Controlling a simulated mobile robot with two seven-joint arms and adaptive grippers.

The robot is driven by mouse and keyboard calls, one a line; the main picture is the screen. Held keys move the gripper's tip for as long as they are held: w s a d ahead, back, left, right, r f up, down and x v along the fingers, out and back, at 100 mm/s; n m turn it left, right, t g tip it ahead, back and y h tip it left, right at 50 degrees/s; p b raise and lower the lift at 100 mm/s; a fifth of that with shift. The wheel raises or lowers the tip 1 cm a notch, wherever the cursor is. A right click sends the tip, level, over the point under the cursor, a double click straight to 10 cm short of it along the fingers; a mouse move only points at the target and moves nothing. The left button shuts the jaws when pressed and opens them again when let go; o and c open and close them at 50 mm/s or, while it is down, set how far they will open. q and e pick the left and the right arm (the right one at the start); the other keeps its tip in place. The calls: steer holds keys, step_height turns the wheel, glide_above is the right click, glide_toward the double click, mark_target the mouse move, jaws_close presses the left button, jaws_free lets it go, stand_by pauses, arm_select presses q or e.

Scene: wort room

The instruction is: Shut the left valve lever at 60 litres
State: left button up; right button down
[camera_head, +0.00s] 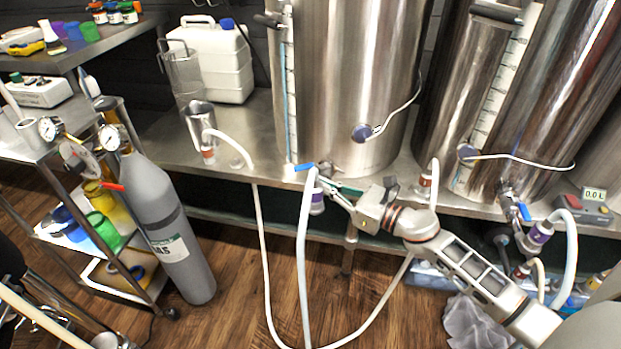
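The left steel kettle (355,70) stands on the bench and has a scale strip with a sight tube (291,100) on its left front; the level is too small to read. Its valve's blue lever (304,167) sticks out to the left, above a white hose with a purple collar (317,202). My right gripper (326,183) reaches in from the right, with its fingertips close beside the valve, just right of the lever. Whether they touch it, and how far apart they are, I cannot tell. My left gripper is not in view.
The right kettle (468,90) has its own blue lever (525,212). A meter (585,208) reads 0.0 L. White hoses (262,260) hang to the wooden floor. A grey gas cylinder (165,220) and a shelf rack (130,283) stand left. A white jerrycan (218,62) stands behind.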

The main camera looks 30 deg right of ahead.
mark_target(299, 170)
steer(key=s+d+m+g+y+p, duration=0.3)
steer(key=s+m, duration=0.5)
steer(key=m, duration=0.6)
steer(key=shift+m+t, duration=0.7)
steer(key=shift+m, duration=0.2)
steer(key=x, duration=0.3)
steer(key=d+b+x, duration=0.1)
steer(key=x, duration=0.2)
steer(key=w+x, duration=0.1)
steer(key=x, duration=0.1)
steer(key=shift+w+b, duration=0.35)
steer(key=shift+b, duration=0.05)
steer(key=w+b, duration=0.1)
steer(key=w, duration=0.2)
steer(key=shift+w+d, duration=0.15)
steer(key=shift+w, duration=0.25)
steer(key=shift+w+r, duration=0.1)
steer(key=shift+w, duration=0.1)
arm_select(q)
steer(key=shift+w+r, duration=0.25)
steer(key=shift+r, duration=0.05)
